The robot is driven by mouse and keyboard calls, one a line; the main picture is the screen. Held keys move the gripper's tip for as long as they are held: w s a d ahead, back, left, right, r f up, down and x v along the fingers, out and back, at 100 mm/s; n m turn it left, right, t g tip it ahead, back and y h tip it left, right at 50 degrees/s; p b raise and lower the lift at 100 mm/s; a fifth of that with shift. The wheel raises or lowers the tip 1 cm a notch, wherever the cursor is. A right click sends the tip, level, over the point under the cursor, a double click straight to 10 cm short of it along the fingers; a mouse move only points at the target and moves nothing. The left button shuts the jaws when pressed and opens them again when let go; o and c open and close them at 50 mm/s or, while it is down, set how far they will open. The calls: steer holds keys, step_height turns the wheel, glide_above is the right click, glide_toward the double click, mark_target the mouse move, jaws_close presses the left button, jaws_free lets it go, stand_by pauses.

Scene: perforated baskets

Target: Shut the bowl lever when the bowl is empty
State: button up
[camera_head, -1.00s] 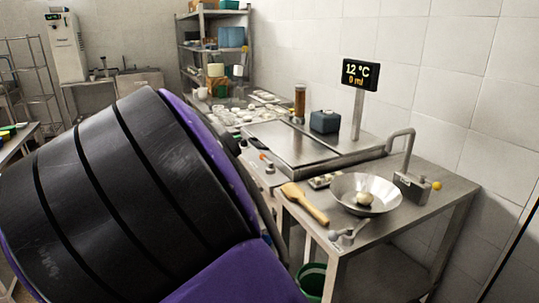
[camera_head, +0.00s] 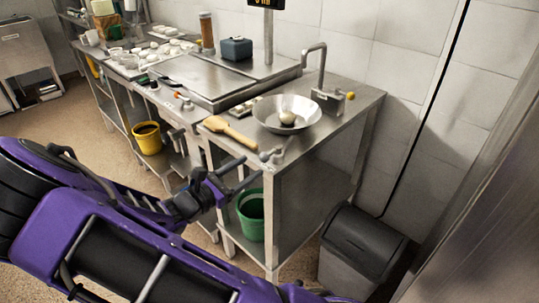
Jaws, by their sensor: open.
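A shallow metal bowl (camera_head: 268,119) sits on the steel table under a bent spout (camera_head: 321,62). My gripper (camera_head: 243,174) is open and empty. In the picture its fingers are just below and left of the lever fitting, apart from it.
A wooden paddle (camera_head: 228,130) lies left of the bowl. A green bucket (camera_head: 250,214) stands on the lower shelf below the lever. A black-lidded bin (camera_head: 363,235) stands right of the table, and a yellow bucket (camera_head: 148,138) stands under the left counter.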

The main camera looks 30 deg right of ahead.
mark_target(262, 159)
steer(key=b+x, duration=0.1)
steer(key=x, duration=0.8)
jaws_close()
